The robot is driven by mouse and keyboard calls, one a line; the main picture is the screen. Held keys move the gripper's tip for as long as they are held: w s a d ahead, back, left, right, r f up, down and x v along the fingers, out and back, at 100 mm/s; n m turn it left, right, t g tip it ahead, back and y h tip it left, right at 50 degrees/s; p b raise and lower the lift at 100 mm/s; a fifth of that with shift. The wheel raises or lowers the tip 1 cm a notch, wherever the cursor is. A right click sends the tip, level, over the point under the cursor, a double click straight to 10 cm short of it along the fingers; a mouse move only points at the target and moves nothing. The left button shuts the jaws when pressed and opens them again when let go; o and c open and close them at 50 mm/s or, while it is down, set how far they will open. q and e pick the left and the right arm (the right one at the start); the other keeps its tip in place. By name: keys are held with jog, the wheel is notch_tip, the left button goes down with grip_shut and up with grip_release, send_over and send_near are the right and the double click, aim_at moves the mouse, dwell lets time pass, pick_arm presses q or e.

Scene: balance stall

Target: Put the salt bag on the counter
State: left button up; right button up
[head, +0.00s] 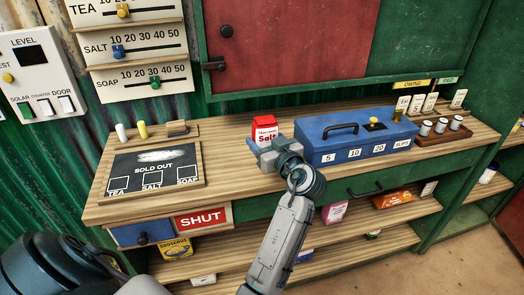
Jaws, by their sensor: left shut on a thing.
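The salt bag (264,128), red with a white label reading Salt, is upright at the middle of the wooden counter (235,176), just left of the blue cash box. My left gripper (266,152) is shut on the lower part of the bag and hides its base. I cannot tell whether the base touches the counter. My right gripper is not in view.
The blue cash box (355,138) stands close right of the bag. A SOLD OUT board (155,168) lies on the counter at left. Small jars (441,125) stand in a tray at right. Shelves below hold boxes (394,199). Counter between board and bag is clear.

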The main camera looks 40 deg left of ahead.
pick_arm(q)
jog(key=f, duration=0.3)
jog(key=shift+w+a+f, duration=0.1)
jog(key=shift+a+f, duration=0.05)
jog(key=shift+a, duration=0.05)
jog(key=shift+d+f, duration=0.1)
jog(key=shift+f, duration=0.4)
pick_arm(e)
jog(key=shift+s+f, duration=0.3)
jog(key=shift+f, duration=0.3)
pick_arm(q)
jog(key=shift+f, duration=0.1)
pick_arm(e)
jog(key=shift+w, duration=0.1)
pick_arm(q)
jog(key=o, duration=1)
jog(key=shift+o, duration=1.2)
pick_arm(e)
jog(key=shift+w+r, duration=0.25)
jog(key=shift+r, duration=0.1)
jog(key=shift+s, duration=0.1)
